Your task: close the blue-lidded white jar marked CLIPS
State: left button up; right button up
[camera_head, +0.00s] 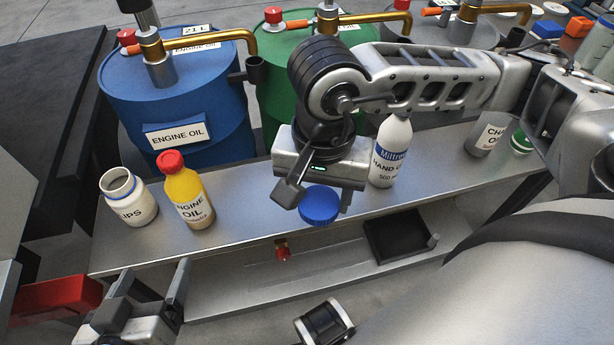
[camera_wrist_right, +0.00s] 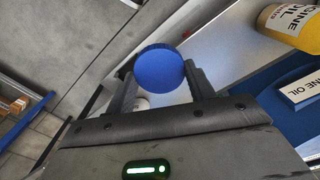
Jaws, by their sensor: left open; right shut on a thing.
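The white jar (camera_head: 128,199) stands upright and open on the left end of the metal shelf, with "IPS" of its label showing. My right gripper (camera_head: 318,203) is shut on the blue lid (camera_head: 320,205), above the shelf and well to the right of the jar. In the right wrist view the blue lid (camera_wrist_right: 160,70) sits between the two fingertips. A small white patch shows below the lid there, and I cannot tell what it is. My left gripper (camera_head: 150,290) is open and empty at the lower left, below the shelf's front edge and the jar.
A yellow engine oil bottle (camera_head: 184,192) with a red cap stands close right of the jar. A white hand cleaner bottle (camera_head: 391,150) stands right of my right gripper. Blue (camera_head: 215,110) and green (camera_head: 278,85) drums stand behind. A black tray (camera_head: 398,236) lies lower down.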

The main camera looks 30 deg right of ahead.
dwell(0.3)
jog(key=w+d+r+n, duration=0.1)
jog(key=w+r+n, duration=0.3)
jog(key=w+n, duration=0.4)
jog(key=w, duration=0.4)
jog(key=shift+w+d+n, duration=0.25)
jog(key=shift+d+n, duration=0.05)
